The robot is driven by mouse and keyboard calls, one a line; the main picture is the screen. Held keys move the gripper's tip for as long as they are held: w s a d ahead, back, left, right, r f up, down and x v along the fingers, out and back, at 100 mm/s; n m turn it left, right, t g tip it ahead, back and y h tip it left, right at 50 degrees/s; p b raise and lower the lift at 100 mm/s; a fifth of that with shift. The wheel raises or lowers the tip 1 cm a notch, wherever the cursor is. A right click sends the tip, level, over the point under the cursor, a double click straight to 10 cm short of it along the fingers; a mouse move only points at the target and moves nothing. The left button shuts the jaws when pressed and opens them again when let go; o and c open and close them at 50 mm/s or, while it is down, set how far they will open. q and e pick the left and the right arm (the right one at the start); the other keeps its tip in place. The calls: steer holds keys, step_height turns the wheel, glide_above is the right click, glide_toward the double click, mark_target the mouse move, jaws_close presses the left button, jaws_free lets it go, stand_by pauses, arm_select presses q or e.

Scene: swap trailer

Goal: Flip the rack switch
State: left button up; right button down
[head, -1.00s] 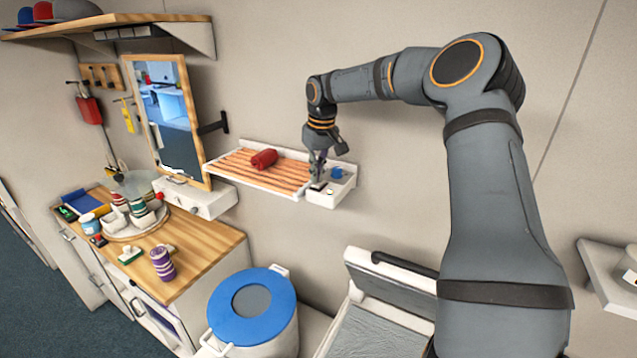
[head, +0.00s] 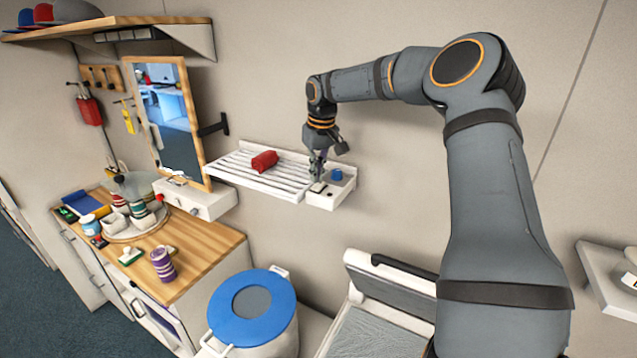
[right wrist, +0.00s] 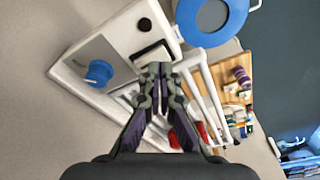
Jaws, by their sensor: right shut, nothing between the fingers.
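The wall rack (head: 225,175) has white slats and a control box (head: 322,203) at its right end. In the right wrist view the rack switch (right wrist: 152,52) is a pale rocker in a black frame on the box top, beside a blue knob (right wrist: 99,72) and a small dark round spot (right wrist: 144,24). My right gripper (head: 317,177) points down at the switch. In the right wrist view its shut, empty fingertips (right wrist: 158,70) are at the switch's near edge; I cannot tell whether they touch it. My left gripper is not in view.
A red rolled cloth (head: 264,160) lies on the rack. A mirror (head: 170,120) stands left of the rack. Below are a wooden counter (head: 205,250) with cups and a blue-lidded bin (head: 230,312).

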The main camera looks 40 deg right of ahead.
mark_target(317, 188)
steer(key=shift+r, duration=2.65)
